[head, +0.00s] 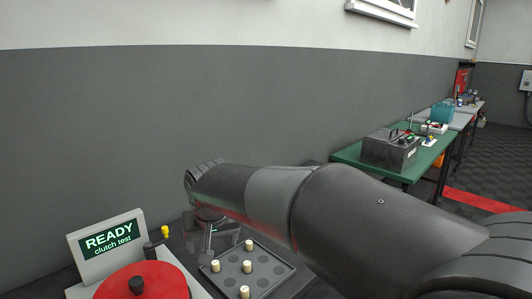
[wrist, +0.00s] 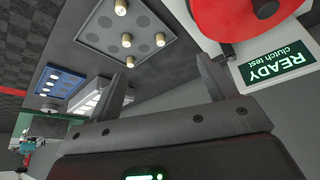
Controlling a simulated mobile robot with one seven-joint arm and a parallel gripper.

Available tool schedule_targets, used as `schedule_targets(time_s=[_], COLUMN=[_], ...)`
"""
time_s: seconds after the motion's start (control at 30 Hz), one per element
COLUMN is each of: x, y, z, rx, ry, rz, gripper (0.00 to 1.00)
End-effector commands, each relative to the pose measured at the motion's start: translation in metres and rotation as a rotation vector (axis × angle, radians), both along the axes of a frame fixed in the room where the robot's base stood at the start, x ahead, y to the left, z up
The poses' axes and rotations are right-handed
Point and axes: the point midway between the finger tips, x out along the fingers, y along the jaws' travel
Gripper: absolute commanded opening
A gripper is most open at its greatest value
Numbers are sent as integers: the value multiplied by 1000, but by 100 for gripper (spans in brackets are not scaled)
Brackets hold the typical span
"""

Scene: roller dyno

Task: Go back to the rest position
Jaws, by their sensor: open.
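My gripper (wrist: 164,72) is open and empty; its two fingers stand wide apart in the wrist view. In the head view the gripper (head: 207,240) points down from the end of my arm, above the bench and beside a grey tray (head: 284,273). The tray holds several cream-topped pegs, and some of its round spots are bare. The tray also shows in the wrist view (wrist: 88,35), beyond the fingers. My arm reaches across the head view and hides part of the bench. No marker of a rest position shows.
A red disc (head: 160,282) with a black knob and a "READY clutch test" display (head: 108,244) stand at the left. A blue tray (wrist: 60,84) shows in the wrist view. A green table (head: 347,153) with a grey box (head: 388,151) stands at right. A grey wall runs behind.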

Motion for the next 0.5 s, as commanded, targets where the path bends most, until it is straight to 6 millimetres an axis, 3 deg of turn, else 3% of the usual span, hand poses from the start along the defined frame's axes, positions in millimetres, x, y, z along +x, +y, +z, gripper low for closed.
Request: schedule_targets(time_s=[0.03,0.2,0.5], x=[-6,-36,-113], y=[-28,-105,-212], z=[7,17,9], rx=[4,8,11], ry=[-7,-20,-45], rz=[-27,-96,-215], gripper=[77,77,77])
